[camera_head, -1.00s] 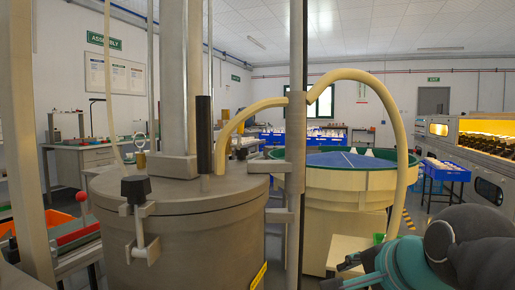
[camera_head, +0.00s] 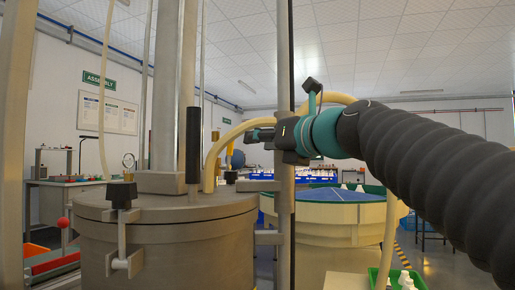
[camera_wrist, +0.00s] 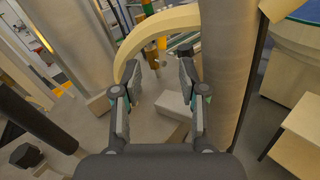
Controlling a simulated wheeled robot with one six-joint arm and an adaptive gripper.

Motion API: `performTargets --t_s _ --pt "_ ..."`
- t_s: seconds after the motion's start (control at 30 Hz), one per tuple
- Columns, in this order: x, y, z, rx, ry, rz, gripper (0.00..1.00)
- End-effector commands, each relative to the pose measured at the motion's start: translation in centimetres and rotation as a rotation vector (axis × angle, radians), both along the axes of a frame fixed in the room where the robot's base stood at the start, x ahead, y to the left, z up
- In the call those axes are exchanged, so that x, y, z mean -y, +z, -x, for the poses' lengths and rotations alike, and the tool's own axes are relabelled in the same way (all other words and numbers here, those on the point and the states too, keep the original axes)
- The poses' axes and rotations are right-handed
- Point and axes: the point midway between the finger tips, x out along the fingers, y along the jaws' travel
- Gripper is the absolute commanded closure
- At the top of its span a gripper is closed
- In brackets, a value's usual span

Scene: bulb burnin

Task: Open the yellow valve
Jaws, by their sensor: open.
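My gripper (camera_head: 252,134) is raised beside the grey vertical post, its fingers pointing left near the beige hose. In the wrist view my gripper (camera_wrist: 160,78) is open, with nothing held between its fingers. No valve can be made out for certain. A small yellow upright piece (camera_wrist: 161,43) shows beyond the fingertips and under the hose in the wrist view; I cannot tell whether it belongs to the yellow valve. Part of the area behind the post and my gripper is hidden in the head view.
A large grey lidded tank (camera_head: 165,235) with a black-knobbed clamp (camera_head: 122,194) stands at left. The beige hose (camera_head: 222,150) arcs over it and also crosses the wrist view (camera_wrist: 150,28). The grey post (camera_head: 285,60) stands close to my gripper. A cream round tub (camera_head: 335,215) is behind.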

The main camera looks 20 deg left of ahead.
Motion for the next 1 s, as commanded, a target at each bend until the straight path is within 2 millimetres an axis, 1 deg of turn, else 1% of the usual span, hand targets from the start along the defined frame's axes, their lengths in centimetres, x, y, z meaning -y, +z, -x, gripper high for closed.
performTargets --t_s 0.17,0.6,0.8,1.0 --pt "-2.1 -0.1 -1.6 -0.001 0.003 0.003 0.58" --pt "-8.3 -0.1 -6.5 0.000 0.004 0.005 0.58" --pt "-9.9 -0.1 -7.8 0.000 0.003 0.005 0.58" --pt "-10.3 -0.1 -8.3 0.001 0.002 0.004 0.58"
